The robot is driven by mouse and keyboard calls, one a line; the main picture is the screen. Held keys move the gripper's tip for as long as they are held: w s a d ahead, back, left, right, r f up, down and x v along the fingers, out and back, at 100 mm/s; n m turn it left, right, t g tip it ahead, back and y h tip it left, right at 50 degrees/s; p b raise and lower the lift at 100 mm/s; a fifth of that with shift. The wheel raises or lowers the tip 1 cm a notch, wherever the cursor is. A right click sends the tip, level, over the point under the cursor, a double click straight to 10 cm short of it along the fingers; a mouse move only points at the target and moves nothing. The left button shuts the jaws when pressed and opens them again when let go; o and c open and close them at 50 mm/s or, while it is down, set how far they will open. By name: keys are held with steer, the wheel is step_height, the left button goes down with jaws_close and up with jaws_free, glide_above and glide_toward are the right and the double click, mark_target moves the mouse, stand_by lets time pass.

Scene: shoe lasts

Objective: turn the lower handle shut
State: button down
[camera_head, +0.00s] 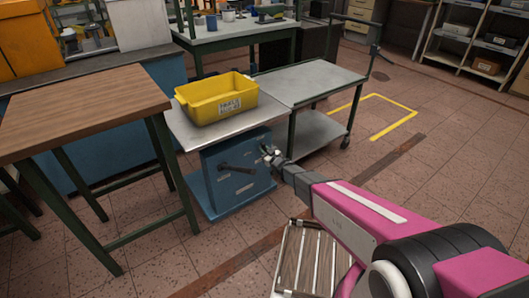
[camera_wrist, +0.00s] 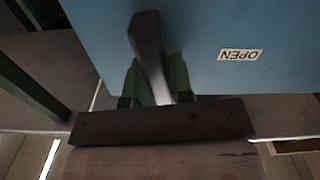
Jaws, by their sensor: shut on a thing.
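A blue cabinet (camera_head: 213,187) stands under the metal bench, its front carrying small pale labels. A dark lever handle (camera_head: 237,168) lies nearly level across the front. My gripper (camera_head: 268,154) is at the right part of this front, apart from that lever. In the wrist view my gripper (camera_wrist: 155,85) has its green fingers shut on a dark handle bar (camera_wrist: 147,40), which runs between them against the blue face. An upside-down "OPEN" label (camera_wrist: 239,54) is to its right. I cannot tell from the head view which handle is held; my gripper hides it.
A yellow bin (camera_head: 222,108) stands on the metal bench (camera_head: 184,128) above the cabinet. A wooden-topped table (camera_head: 80,108) is at left, a grey cart (camera_head: 313,80) behind at right. A slatted wooden platform (camera_head: 305,260) is below my arm. The floor at right is clear.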

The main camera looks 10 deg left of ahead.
steer(key=shift+m, duration=0.9)
steer(key=c, duration=1)
jaws_free()
steer(key=shift+d, duration=0.1)
steer(key=v, duration=1)
steer(key=shift+s+d, duration=0.25)
